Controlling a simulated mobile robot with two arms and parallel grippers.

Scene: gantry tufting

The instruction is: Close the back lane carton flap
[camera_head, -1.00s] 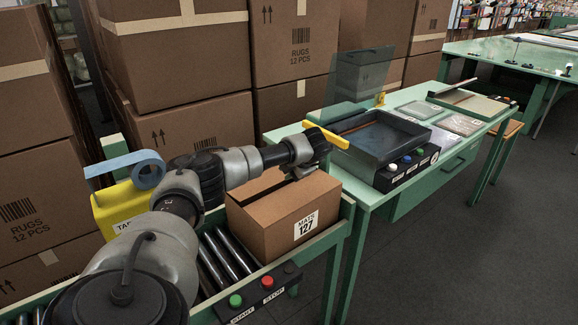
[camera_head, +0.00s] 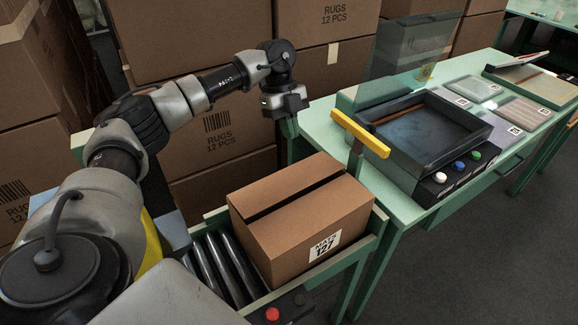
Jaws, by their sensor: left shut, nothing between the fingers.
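The brown carton (camera_head: 262,255), with a white label reading 127, sits at the end of the roller lane (camera_head: 222,262). Its back flap (camera_head: 285,188) lies over the rear half of the top, flat or nearly so. The front flap (camera_head: 315,212) lies over the near half. A dark narrow gap runs between the two flaps. My left gripper (camera_head: 288,122) is shut and empty, pointing down above and behind the carton's back edge, apart from it. My right gripper is not in view.
A green bench (camera_head: 412,205) stands right of the lane, with a dark tray machine (camera_head: 425,145), its raised clear lid (camera_head: 412,48) and a yellow-handled bar (camera_head: 360,133). Stacked rug cartons (camera_head: 330,95) stand close behind. A red button (camera_head: 273,314) is at the lane's front.

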